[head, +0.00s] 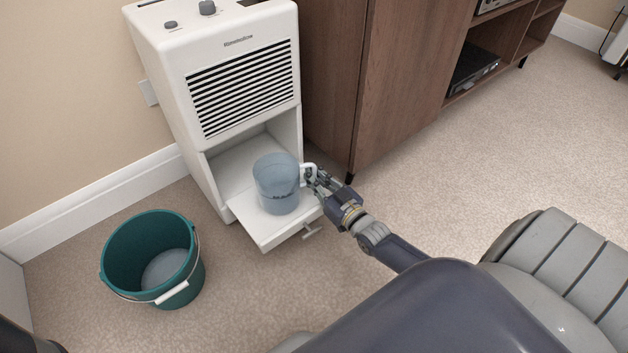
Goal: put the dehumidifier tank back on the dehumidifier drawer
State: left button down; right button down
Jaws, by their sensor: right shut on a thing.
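The dehumidifier (220,62) is a white upright unit with a black slatted grille, against the wall. Its white drawer (258,231) is pulled out at the bottom, with a small handle at its front. The dehumidifier tank (276,180) is a translucent bluish container with a white handle on its right side. It is upright over the drawer; I cannot tell whether its base touches the drawer. My right gripper (310,175) is shut on the tank's handle from the right. Its fingers partly hide the handle. My left gripper is not in view.
A green bucket (122,254) with a wire handle and some liquid at the bottom stands on the carpet left of the drawer. A brown wooden cabinet (395,75) stands close right of the dehumidifier. Carpet (545,140) is clear at the right.

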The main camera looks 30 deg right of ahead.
jog(key=shift+r, duration=0.1)
jog(key=c, duration=1.6)
grip_release()
jog(key=shift+f, duration=0.2)
jog(key=shift+c, duration=0.2)
jog(key=shift+r, duration=0.1)
